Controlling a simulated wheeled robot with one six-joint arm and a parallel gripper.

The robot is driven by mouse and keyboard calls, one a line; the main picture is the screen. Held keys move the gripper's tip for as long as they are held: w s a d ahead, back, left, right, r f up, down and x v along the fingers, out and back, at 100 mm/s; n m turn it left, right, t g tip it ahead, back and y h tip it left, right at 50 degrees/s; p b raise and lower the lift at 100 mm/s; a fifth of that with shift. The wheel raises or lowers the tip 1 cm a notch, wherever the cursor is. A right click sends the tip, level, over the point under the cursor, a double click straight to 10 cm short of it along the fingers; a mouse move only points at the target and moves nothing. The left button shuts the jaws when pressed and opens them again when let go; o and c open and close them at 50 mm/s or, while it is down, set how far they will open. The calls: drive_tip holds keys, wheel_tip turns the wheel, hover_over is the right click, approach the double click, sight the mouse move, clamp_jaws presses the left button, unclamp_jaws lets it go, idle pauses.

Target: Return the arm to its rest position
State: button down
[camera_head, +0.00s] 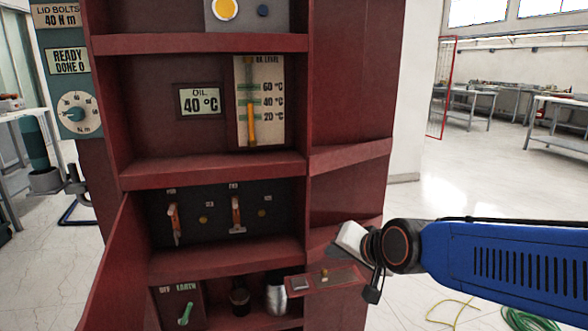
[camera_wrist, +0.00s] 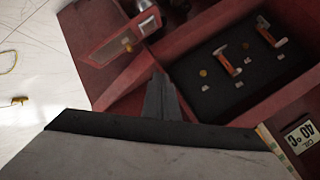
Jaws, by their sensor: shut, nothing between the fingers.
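My blue arm (camera_head: 500,262) reaches in from the right in the head view, in front of the red cabinet's (camera_head: 345,160) right side. Its end is bent at the wrist, near a small red shelf with a metal plate (camera_head: 327,281). In the wrist view my gripper (camera_wrist: 163,98) shows as a dark wedge, its fingers together and nothing between them. It points toward the cabinet's compartments. Whether it touches the red edge behind it I cannot tell. A large grey-white surface fills the bottom of the wrist view.
The cabinet has two levers with orange handles (camera_head: 236,215), an OIL 40 °C display (camera_head: 199,101), a level gauge (camera_head: 259,103) and a green earth switch (camera_head: 186,313). Its red door (camera_head: 112,270) stands open at left. Green hose (camera_head: 528,321) lies at lower right.

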drive_tip(key=s+d+f+n+g+h, duration=0.2)
drive_tip(key=s+d+f, duration=0.1)
drive_tip(key=s+d, duration=0.6)
drive_tip(key=s+d+f+n+g+h, duration=0.2)
drive_tip(key=s+d+h, duration=0.1)
drive_tip(key=s+d, duration=0.7)
drive_tip(key=shift+s+d+f+g, duration=0.15)
drive_tip(key=shift+s+f+g, duration=0.25)
drive_tip(key=shift+s, duration=0.15)
drive_tip(key=c, duration=2.5)
unclamp_jaws()
